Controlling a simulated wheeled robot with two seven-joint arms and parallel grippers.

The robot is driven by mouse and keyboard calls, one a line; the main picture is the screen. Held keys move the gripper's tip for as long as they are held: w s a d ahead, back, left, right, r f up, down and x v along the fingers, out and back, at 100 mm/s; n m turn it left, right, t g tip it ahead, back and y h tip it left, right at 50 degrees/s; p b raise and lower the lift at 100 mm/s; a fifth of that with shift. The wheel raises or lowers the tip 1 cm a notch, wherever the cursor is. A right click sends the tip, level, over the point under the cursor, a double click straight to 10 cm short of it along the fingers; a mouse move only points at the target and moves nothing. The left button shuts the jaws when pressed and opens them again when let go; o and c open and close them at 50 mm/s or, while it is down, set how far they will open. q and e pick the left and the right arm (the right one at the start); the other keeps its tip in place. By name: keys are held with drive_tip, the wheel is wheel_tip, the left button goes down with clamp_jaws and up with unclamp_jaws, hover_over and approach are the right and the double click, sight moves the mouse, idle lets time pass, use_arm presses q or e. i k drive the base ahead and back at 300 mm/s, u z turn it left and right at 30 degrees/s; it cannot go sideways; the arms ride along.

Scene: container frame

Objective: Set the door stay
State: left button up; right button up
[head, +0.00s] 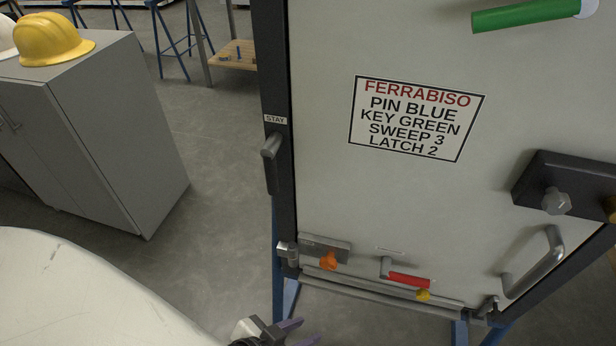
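The stay is a grey lever (270,162) on the dark left post of the frame, hanging roughly upright just below a small white "STAY" label (275,119). The pale door panel (400,205) fills the frame to its right. My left gripper (302,333) is at the bottom edge of the head view, partly cut off. Its two purple fingers show apart with nothing seen between them. It is well below the stay lever in the picture and not touching it. My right gripper is out of view.
The door carries a sign (416,118), a green bar (525,14), a dark lock block (570,190), a grey pull handle (536,264), an orange knob (328,261) and a red-gripped lever (408,281). A grey cabinet (115,130) with a yellow helmet (52,40) stands left. Floor between is clear.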

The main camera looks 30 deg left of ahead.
sight(268, 150)
drive_tip(key=z, duration=0.2)
drive_tip(key=k, duration=0.35)
drive_tip(key=u, duration=0.6)
drive_tip(key=i, duration=0.3)
drive_tip(key=u, duration=0.6)
